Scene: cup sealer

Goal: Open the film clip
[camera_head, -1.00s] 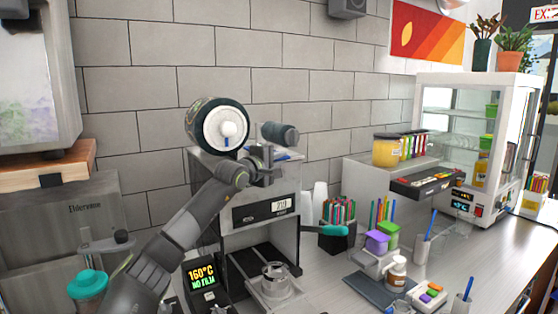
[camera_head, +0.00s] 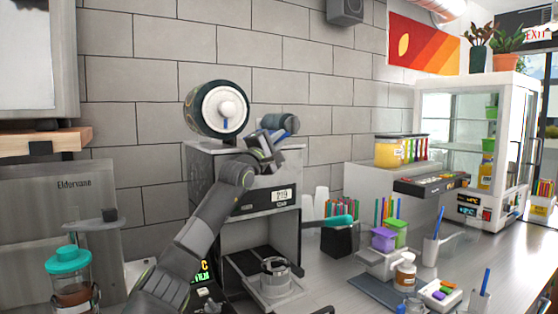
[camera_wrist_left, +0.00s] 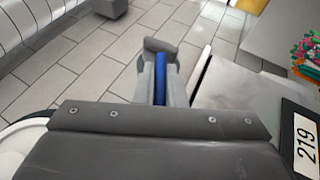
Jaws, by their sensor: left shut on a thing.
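The cup sealer (camera_head: 262,185) stands in the middle with a large film roll (camera_head: 222,110) at its top left and a dark roller (camera_head: 279,123) at its top right. A blue clip (camera_head: 279,135) is beside the roller, just above the sealer's top. My left gripper (camera_head: 270,150) is at the clip, in front of the sealer's upper edge. In the left wrist view the fingers (camera_wrist_left: 160,78) are shut on the blue clip (camera_wrist_left: 160,80), which shows as a narrow bar between them. My right gripper is out of view.
A teal-handled lever (camera_head: 338,221) sticks out at the sealer's right. A pen holder (camera_head: 340,238), colored boxes (camera_head: 383,238) and bottles stand on the counter to the right. A teal-lidded jar (camera_head: 70,275) is at left.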

